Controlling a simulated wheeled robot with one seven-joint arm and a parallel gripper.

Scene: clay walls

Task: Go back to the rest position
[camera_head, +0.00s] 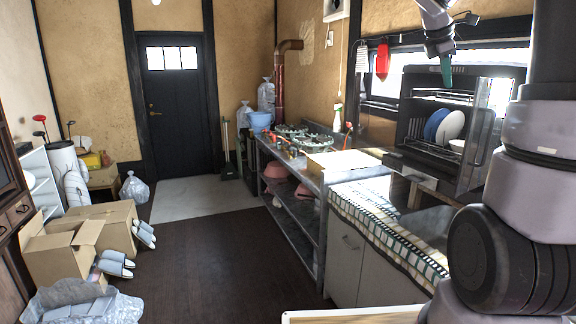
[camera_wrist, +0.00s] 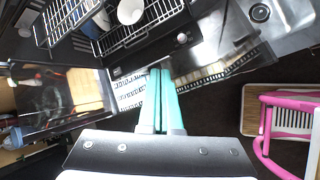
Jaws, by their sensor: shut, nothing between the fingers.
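My gripper (camera_head: 446,82) is at the upper right of the head view, raised above the counter in front of the dark dish rack cabinet (camera_head: 405,120). Its green fingers point down. In the wrist view the fingers (camera_wrist: 160,74) lie close together, with nothing between them.
A checkered cloth (camera_head: 385,235) lies along the counter edge. A gas stove (camera_head: 305,140) stands further back. Cardboard boxes (camera_head: 75,250) and slippers (camera_head: 115,263) lie at left. The dark floor (camera_head: 215,265) between is clear. A pink-framed item (camera_wrist: 268,125) shows in the wrist view.

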